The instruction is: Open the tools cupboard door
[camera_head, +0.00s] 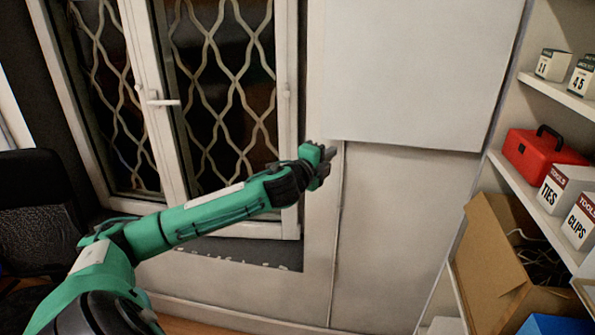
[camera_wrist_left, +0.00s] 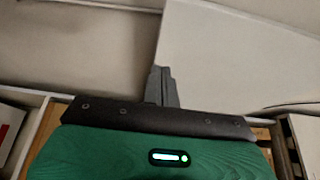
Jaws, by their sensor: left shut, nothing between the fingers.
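A plain white panel (camera_head: 420,70), which looks like the tools cupboard door, stands to the left of the shelves at the upper right, its right edge along the cupboard side. The cupboard shelves (camera_head: 520,185) are exposed beside it. My left gripper (camera_head: 328,153) is shut and empty, at the panel's lower left corner. In the left wrist view the closed fingers (camera_wrist_left: 161,84) overlap the edge of a pale panel (camera_wrist_left: 230,60); I cannot tell whether they touch it. No handle shows on the panel. My right gripper is not in view.
The shelves hold a red toolbox (camera_head: 540,158), labelled white boxes (camera_head: 562,190) and an open cardboard box (camera_head: 490,255). A window (camera_head: 215,100) with a lattice grille is behind my left arm. A dark chair (camera_head: 35,210) stands at the left. The wall (camera_head: 385,240) below the panel is clear.

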